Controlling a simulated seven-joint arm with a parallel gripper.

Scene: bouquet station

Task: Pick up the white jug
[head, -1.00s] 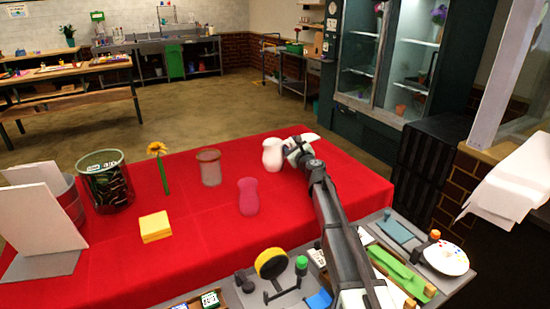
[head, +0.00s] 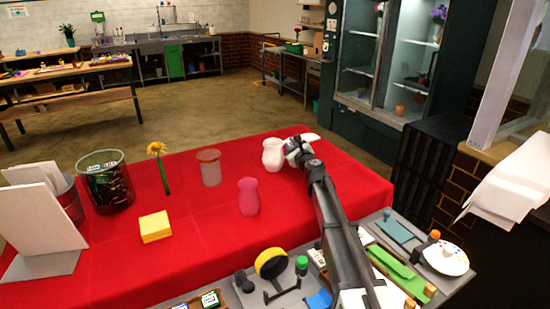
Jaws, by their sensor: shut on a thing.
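The white jug (head: 271,154) stands upright at the back right of the red table, in the head view. My gripper (head: 288,150) is at the jug's right side, at about its upper half, and is shut on it. The gripper and arm hide the jug's right edge. I cannot tell whether the jug's base touches the cloth or is slightly above it.
A pink vase (head: 248,197) and a grey-pink glass vase (head: 209,168) stand left of the jug. Tools crowd the front counter.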

